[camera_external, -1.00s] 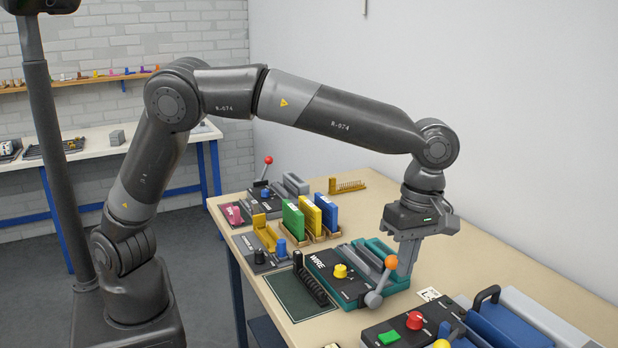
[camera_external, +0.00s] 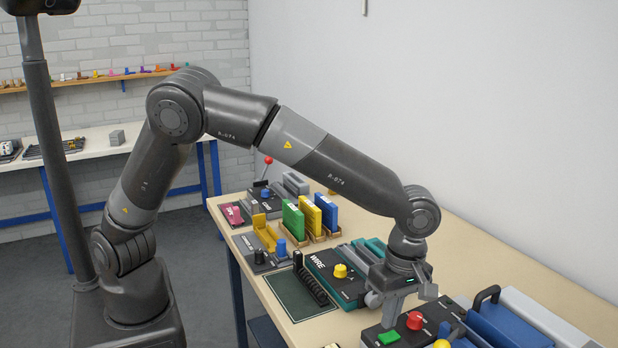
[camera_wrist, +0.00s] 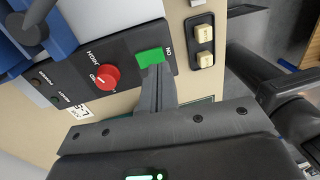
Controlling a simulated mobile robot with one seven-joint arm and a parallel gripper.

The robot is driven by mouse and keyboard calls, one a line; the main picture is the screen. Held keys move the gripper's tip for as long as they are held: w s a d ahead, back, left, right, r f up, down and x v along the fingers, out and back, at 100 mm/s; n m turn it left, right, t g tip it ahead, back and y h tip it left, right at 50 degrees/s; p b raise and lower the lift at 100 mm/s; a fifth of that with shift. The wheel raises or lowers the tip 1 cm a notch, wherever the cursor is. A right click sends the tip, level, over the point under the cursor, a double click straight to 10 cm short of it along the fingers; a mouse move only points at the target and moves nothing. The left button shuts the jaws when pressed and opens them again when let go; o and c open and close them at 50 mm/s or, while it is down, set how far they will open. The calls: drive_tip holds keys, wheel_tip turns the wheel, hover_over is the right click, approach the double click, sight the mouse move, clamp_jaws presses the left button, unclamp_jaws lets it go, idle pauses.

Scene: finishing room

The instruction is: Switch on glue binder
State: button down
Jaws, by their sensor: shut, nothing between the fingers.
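The glue binder is taken to be the blue machine (camera_external: 508,325) at the front right of the bench, with a dark control panel (camera_wrist: 128,60). The panel carries a red knob (camera_wrist: 106,78) and a green button (camera_wrist: 150,57) marked ON. They also show in the external view, the red knob (camera_external: 415,320) above and right of the green button (camera_external: 388,338). My gripper (camera_external: 389,319) is shut and empty, pointing down over the panel. In the wrist view its fingertips (camera_wrist: 160,70) overlap the green button's near edge; I cannot tell whether they touch it.
A teal machine marked WIRE (camera_external: 335,280) with a yellow knob (camera_external: 340,271) stands behind and left of my gripper. Two cream buttons (camera_wrist: 203,42) sit beside the panel in the wrist view. Coloured blocks (camera_external: 311,216) stand farther back. Bare bench shows along the wall.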

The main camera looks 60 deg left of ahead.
sight(385, 337)
drive_tip(key=shift+s+f, duration=0.15)
drive_tip(key=shift+f, duration=1.25)
drive_tip(key=shift+f, duration=0.1)
drive_tip(key=shift+s+f, duration=0.1)
drive_tip(key=shift+f, duration=0.05)
drive_tip(key=shift+w, duration=0.8)
drive_tip(key=shift+r, duration=0.2)
